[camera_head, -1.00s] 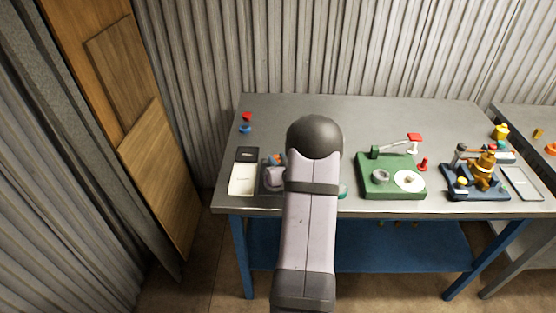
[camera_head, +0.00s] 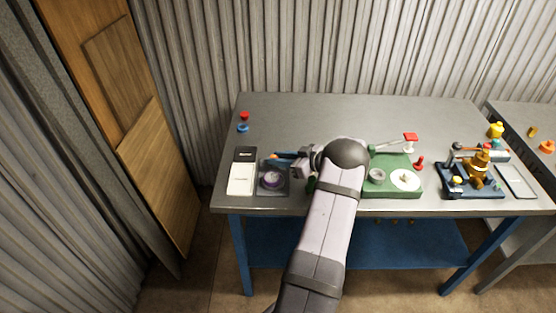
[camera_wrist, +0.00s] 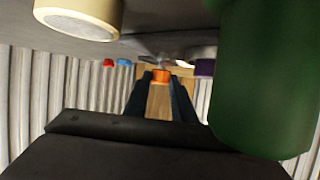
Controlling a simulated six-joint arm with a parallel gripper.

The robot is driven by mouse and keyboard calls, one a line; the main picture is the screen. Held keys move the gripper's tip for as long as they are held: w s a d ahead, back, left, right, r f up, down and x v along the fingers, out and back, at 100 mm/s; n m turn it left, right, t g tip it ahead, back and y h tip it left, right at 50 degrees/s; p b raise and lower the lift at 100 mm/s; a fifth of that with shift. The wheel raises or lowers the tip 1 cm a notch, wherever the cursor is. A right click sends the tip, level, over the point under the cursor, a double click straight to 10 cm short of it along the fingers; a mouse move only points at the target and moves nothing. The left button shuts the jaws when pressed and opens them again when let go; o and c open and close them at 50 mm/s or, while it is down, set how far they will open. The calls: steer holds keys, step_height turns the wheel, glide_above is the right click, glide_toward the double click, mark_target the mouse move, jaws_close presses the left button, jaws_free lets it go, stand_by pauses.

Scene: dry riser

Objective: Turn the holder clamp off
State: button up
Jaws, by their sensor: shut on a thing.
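My gripper (camera_wrist: 160,82) is low over the left part of the table, its two dark fingers pointing left in the head view. It is shut on a small orange piece (camera_wrist: 160,75), which also shows in the head view (camera_head: 273,156). The piece is at the back edge of a dark square base (camera_head: 265,191). I cannot tell which part is the holder clamp; my wrist partly hides this area.
A white and black card (camera_head: 241,179) lies left of the base. A green fixture (camera_head: 389,192) with a red-tipped lever (camera_head: 410,137) stands to the right. Farther right is a blue fixture (camera_head: 474,192). In the wrist view, a green cylinder (camera_wrist: 262,85) and cream cylinder (camera_wrist: 80,18) are close.

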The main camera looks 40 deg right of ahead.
steer(key=shift+w+d+f+n+g+y+b, duration=0.1)
steer(key=shift+d+n+g+y+b, duration=0.05)
steer(key=shift+n+y+b, duration=0.6)
steer(key=shift+d+f+n+g+y+b, duration=0.15)
steer(key=shift+n+y+b, duration=0.3)
steer(key=shift+b, duration=0.5)
steer(key=shift+r+n+y+b, duration=0.1)
steer(key=shift+n+y+b, duration=0.25)
steer(key=shift+b, duration=0.3)
steer(key=shift+w+r+n+g+y+b, duration=0.1)
steer(key=shift+r+n+g+y+b, duration=0.2)
steer(key=shift+n+g+y+b, duration=0.55)
steer(key=o, duration=1.1)
steer(key=shift+m+t, duration=0.35)
steer(key=shift+m, duration=0.05)
steer(key=shift+c, duration=0.2)
steer(key=shift+f, duration=0.1)
steer(key=shift+s+d+r+h+b, duration=0.2)
steer(key=shift+s+d+h+b, duration=0.15)
steer(key=shift+s+b, duration=0.1)
steer(key=shift+b+v, duration=0.6)
steer(key=shift+v, duration=2.5)
